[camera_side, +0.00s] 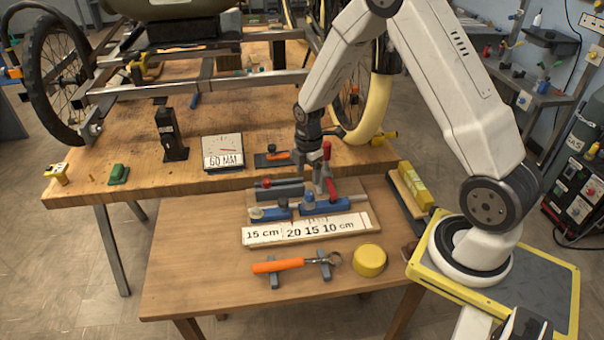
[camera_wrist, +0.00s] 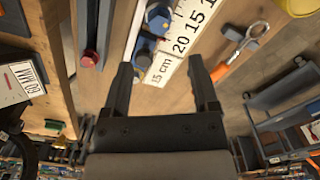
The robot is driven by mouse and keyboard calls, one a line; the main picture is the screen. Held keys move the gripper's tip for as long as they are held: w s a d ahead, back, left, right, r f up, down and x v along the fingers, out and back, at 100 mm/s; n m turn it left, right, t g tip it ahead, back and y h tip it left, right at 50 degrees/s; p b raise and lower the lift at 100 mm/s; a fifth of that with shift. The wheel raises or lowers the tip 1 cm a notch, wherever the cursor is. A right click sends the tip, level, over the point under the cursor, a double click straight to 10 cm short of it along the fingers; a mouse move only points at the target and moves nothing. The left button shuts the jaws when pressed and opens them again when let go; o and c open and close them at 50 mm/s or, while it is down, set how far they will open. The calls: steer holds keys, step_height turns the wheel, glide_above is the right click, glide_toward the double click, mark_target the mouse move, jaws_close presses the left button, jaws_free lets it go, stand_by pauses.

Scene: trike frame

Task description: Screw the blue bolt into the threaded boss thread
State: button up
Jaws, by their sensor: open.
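My gripper (camera_wrist: 160,72) is open and empty in the wrist view, its two dark fingers apart above the lower table. In the side view my gripper (camera_side: 316,165) hangs near the fixture board, its fingertips hard to make out. A blue block (camera_side: 270,213) with a pale round piece on top sits at the board's left. A second blue block (camera_side: 325,206) is to its right. A blue part (camera_wrist: 167,45) shows just beyond the fingers in the wrist view, beside the size strip. I cannot tell which blue part is the bolt, nor make out the threaded boss.
A white size strip (camera_side: 305,229) lies along the board's front. An orange-handled wrench (camera_side: 285,265) rests on supports, with a yellow round piece (camera_side: 369,260) beside it. A dark bar with a red knob (camera_side: 265,183) stands behind the blue blocks. The higher workbench (camera_side: 110,200) lies behind.

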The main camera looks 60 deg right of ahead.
mark_target(307, 193)
steer(key=shift+f, duration=0.15)
steer(key=shift+f, duration=3.8)
jaws_close()
steer(key=shift+m, duration=0.9)
steer(key=shift+w, duration=0.1)
steer(key=shift+m, duration=1.1)
